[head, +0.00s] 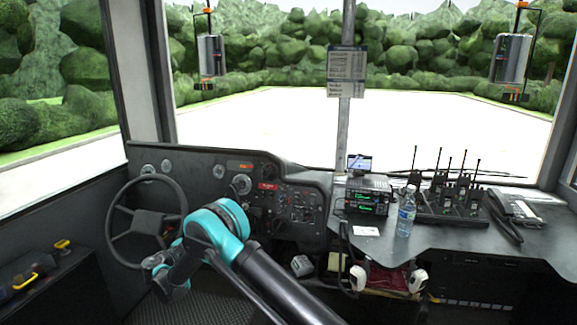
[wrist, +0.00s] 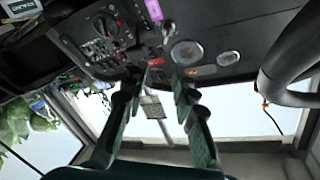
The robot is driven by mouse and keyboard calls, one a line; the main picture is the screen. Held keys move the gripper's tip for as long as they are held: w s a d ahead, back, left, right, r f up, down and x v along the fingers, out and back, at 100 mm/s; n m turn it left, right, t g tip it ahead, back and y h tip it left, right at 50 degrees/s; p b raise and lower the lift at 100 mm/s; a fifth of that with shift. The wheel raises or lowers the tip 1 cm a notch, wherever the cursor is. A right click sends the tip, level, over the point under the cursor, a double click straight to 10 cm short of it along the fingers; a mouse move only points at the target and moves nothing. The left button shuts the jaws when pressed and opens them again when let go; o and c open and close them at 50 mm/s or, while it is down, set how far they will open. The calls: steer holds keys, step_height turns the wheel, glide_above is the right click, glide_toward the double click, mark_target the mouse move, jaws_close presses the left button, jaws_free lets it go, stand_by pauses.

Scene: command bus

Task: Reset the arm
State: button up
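My arm, teal and black, reaches up from the bottom middle of the head view, bends at a teal elbow and drops to the left. Its far end is low beside the steering wheel (head: 118,234); the fingers cannot be made out there. In the wrist view my gripper (wrist: 154,80) has its two dark green fingers spread apart with nothing between them. Beyond the fingertips is the dashboard (wrist: 115,35) with its dials and switches. The steering wheel shows at the right of the wrist view (wrist: 285,65), apart from the fingers.
On the right-hand counter (head: 475,230) stand a water bottle (head: 405,215), a radio unit (head: 368,194), several handheld radios in a charger (head: 450,205) and a desk phone (head: 515,208). A dark side console (head: 60,285) with yellow handles is at the lower left.

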steer(key=w+d+r+n+g, duration=0.1)
steer(key=d+r+n+g, duration=0.15)
steer(key=d, duration=1.05)
steer(key=w+d+r+n+g, duration=0.15)
steer(key=d+r+g, duration=0.25)
steer(key=d, duration=0.9)
steer(key=s+d+r+n+g+y, duration=0.15)
steer(key=s+d, duration=0.35)
steer(key=d, duration=0.5)
steer(key=s+d+n+g+y, duration=0.3)
steer(key=s+d, duration=1.1)
steer(key=s, duration=0.3)
steer(key=s+d+f+n+y, duration=0.1)
steer(key=s+f+y, duration=0.1)
steer(key=s, duration=0.6)
steer(key=s+d+f+n+y, duration=0.1)
steer(key=s+f+n, duration=0.1)
steer(key=s, duration=0.7)
steer(key=shift+f+y, duration=0.35)
steer(key=shift+f, duration=0.15)
